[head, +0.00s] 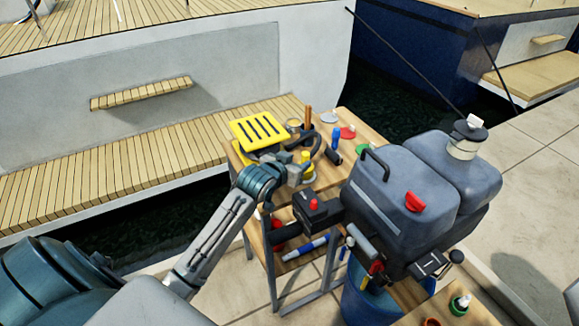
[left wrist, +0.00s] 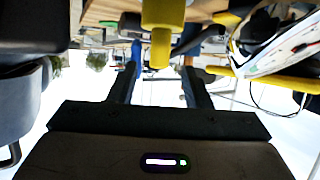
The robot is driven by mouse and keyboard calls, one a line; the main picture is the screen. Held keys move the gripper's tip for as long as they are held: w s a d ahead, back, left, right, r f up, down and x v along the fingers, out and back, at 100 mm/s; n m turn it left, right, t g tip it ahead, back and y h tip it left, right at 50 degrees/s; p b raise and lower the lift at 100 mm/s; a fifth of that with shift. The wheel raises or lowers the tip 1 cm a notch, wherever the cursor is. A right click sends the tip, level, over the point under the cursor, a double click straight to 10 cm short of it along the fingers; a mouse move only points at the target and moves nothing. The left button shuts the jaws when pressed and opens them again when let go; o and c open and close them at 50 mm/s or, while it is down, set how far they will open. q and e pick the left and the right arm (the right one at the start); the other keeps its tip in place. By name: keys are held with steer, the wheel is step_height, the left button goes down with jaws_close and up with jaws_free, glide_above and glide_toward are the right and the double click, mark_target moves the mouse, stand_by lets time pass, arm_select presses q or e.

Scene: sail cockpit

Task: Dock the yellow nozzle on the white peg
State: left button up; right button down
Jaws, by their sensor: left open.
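The yellow nozzle (head: 305,157) stands near the front of the wooden table, partly hidden by my left gripper. My left gripper (head: 318,156) is open beside it. In the left wrist view the nozzle (left wrist: 162,32) appears at the top centre, in line with the gap between the fingers of the left gripper (left wrist: 158,88). The fingers do not appear closed on it. A grey disc with a short white peg (head: 334,112) and a red disc (head: 348,132) with a pale peg lie at the table's back right; I cannot tell which is the task's peg.
A yellow slotted board (head: 258,130) lies at the table's left. A brown upright stick (head: 308,118) and a blue upright object (head: 336,137) stand close to the gripper. Large grey containers (head: 410,190) crowd the right side. A lower shelf (head: 306,253) holds a blue marker-like object.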

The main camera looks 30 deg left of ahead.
arm_select(q)
steer(key=v, duration=0.4)
steer(key=shift+s, duration=0.1)
